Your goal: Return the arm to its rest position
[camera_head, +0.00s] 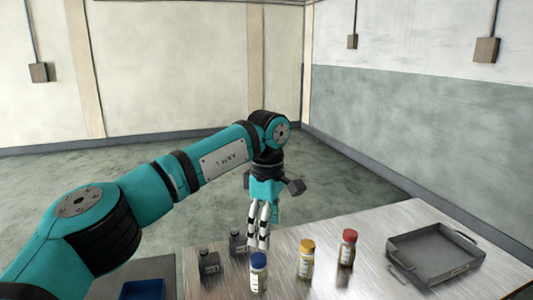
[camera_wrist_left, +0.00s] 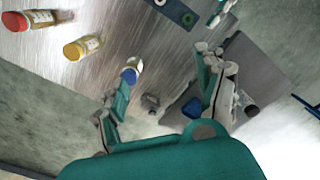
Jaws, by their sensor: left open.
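My left arm reaches in from the left in the head view. Its gripper (camera_head: 259,238) points down over the table's left part, behind the blue-capped bottle (camera_head: 259,273). The gripper is open. In the left wrist view, its teal and grey fingers (camera_wrist_left: 163,95) stand apart with nothing clearly held between them. The blue-capped bottle (camera_wrist_left: 132,72) shows beyond the fingers there.
A yellow-capped bottle (camera_head: 306,260) and a red-capped bottle (camera_head: 347,249) stand on the metal table (camera_head: 375,220). A grey tray (camera_head: 437,253) is at right. Two dark containers (camera_head: 208,262) (camera_head: 238,243) stand left of the bottles. A blue bin (camera_head: 142,289) is at lower left.

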